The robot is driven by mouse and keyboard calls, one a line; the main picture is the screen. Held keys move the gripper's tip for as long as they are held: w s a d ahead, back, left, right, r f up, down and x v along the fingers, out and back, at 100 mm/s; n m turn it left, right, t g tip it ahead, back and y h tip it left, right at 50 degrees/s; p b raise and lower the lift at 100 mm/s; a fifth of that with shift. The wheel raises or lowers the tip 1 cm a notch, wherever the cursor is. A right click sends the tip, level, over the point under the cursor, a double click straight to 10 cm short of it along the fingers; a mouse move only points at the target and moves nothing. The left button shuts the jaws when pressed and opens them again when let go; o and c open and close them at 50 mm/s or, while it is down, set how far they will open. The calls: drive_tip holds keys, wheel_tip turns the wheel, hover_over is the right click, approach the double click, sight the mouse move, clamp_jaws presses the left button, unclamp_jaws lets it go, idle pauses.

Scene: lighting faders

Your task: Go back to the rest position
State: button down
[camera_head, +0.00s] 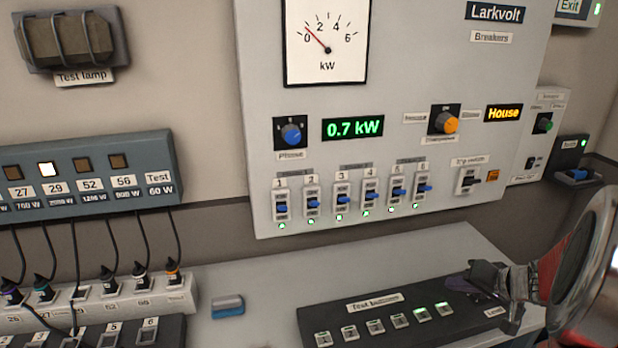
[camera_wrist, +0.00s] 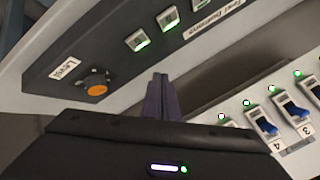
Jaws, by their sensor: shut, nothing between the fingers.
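My gripper (camera_head: 468,281) is at the right of the head view, over the right end of the test buttons box (camera_head: 335,326). In the wrist view its dark fingers (camera_wrist: 160,92) are together with nothing between them. The wrist view also shows the Level label (camera_wrist: 67,68) and an orange knob (camera_wrist: 96,90) beside it, apart from the fingers. In the head view my gripper hides that knob. Two lit buttons (camera_wrist: 138,41) show near the fingertips in the wrist view.
The Larkvolt panel (camera_head: 400,90) stands behind the bench, with several blue breaker switches (camera_head: 341,200) and a display reading 0.7 kW (camera_head: 353,127). A blue-grey cylinder (camera_head: 227,306) lies on the bench. Plugs and cables (camera_head: 110,270) fill the left. The bench behind the buttons box is clear.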

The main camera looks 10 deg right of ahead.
drive_tip(key=shift+s+a+f+m, duration=0.2)
drive_tip(key=shift+a+m, duration=0.05)
drive_tip(key=shift+m, duration=0.35)
drive_tip(key=s+a+f+g, duration=0.1)
drive_tip(key=s+a+f+m+g+y, duration=0.1)
drive_tip(key=s+a, duration=0.1)
drive_tip(key=shift+s, duration=0.15)
drive_tip(key=s+a+r+n, duration=0.3)
drive_tip(key=a+r, duration=0.1)
drive_tip(key=a, duration=0.5)
drive_tip(key=s+a+r+n+g+h, duration=0.1)
drive_tip(key=s+a+r+n, duration=0.2)
drive_tip(key=a, duration=0.7)
drive_tip(key=s+a+r+n+h, duration=0.1)
drive_tip(key=s+a+r+n, duration=0.2)
drive_tip(key=a, duration=0.6)
wheel_tip(320, 180, up, 3)
drive_tip(key=shift+s+a+r+n+g, duration=0.15)
drive_tip(key=shift+s+a+n+g, duration=0.2)
drive_tip(key=shift+s, duration=0.85)
drive_tip(key=shift+d, duration=0.15)
